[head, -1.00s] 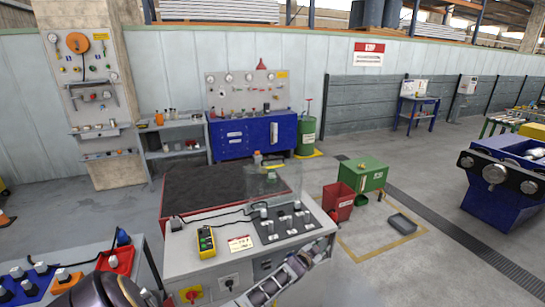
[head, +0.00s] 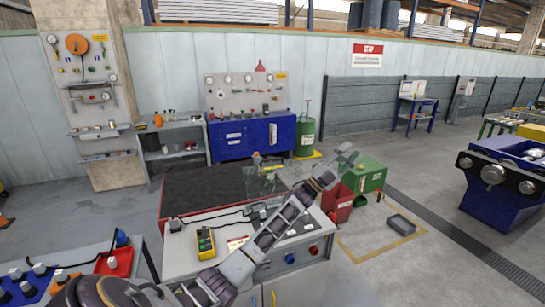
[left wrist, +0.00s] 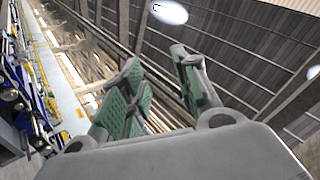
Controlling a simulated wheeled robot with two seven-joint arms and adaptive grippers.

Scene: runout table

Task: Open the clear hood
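The clear hood (head: 258,184) is a see-through box standing at the back of the grey control desk (head: 185,245), in front of the dark red-edged bed. It looks shut, but my left arm covers its right part and what lies under it. My left gripper (head: 347,156) is above and to the right of the hood, apart from it. In the left wrist view the left gripper (left wrist: 165,75) has its green-padded fingers spread with nothing between them. My right gripper is not in view.
A yellow handheld box (head: 205,241) with a black cable lies on the desk's left. Red and blue knobs sit on its front. A red bin (head: 338,201) and green cabinet (head: 372,178) stand to the right.

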